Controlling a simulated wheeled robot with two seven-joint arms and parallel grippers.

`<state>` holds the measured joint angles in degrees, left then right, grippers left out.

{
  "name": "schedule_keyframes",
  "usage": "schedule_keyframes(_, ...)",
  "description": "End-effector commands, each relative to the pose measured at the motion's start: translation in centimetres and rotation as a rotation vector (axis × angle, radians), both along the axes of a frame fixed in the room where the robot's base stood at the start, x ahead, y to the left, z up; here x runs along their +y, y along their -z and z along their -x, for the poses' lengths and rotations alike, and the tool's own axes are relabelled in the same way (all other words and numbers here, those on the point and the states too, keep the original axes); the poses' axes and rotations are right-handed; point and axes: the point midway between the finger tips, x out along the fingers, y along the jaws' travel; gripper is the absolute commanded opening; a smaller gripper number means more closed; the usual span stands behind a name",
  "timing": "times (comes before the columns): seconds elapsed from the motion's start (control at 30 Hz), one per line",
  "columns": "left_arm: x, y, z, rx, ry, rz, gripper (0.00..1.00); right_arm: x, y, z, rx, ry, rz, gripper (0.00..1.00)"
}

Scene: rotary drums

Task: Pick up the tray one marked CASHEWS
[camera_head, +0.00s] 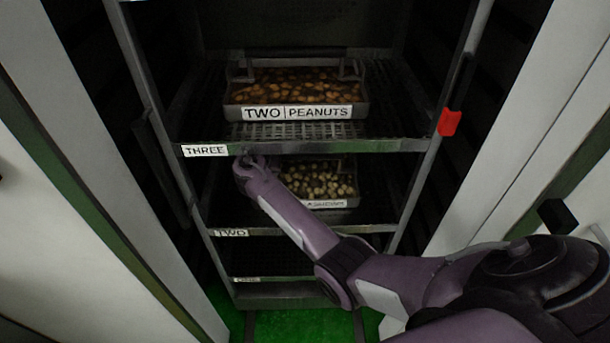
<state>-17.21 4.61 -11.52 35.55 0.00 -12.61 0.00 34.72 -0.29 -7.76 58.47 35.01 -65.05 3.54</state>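The tray of pale nuts (348,203) sits on the middle shelf, below the shelf edge marked THREE. Its front label is partly covered by my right arm; the visible end seems to read CASHEWS, and its number is hidden. My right gripper (250,161) is at the left of that tray, just under the THREE shelf edge, near the tray's back left. It is small and dark, so I cannot tell whether its fingers are open or touch the tray. My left gripper is not in view.
A tray marked TWO PEANUTS (236,113) sits on the shelf marked THREE (290,148). The rack's lower shelf edges (255,231) lie below. A red clip (449,122) is on the right post. White panels (520,120) flank the rack. The bottom shelf looks empty.

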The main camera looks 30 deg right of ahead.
Motion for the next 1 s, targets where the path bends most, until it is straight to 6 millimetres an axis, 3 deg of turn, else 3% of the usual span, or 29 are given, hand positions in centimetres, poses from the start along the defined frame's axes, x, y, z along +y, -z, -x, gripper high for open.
schedule_keyframes(0.07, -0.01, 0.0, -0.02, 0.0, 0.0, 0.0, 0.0, 0.0, 0.0, 0.01, 0.0, 0.0, 0.0, 0.48)
schedule_keyframes(0.43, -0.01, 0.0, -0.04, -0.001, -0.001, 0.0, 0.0, 0.0, 0.01, 0.02, 0.0, -0.001, 0.0, 0.0)
schedule_keyframes(1.0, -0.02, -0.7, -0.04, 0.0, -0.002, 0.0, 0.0, -0.2, -0.9, -0.18, -0.007, -0.002, 0.003, 0.0)
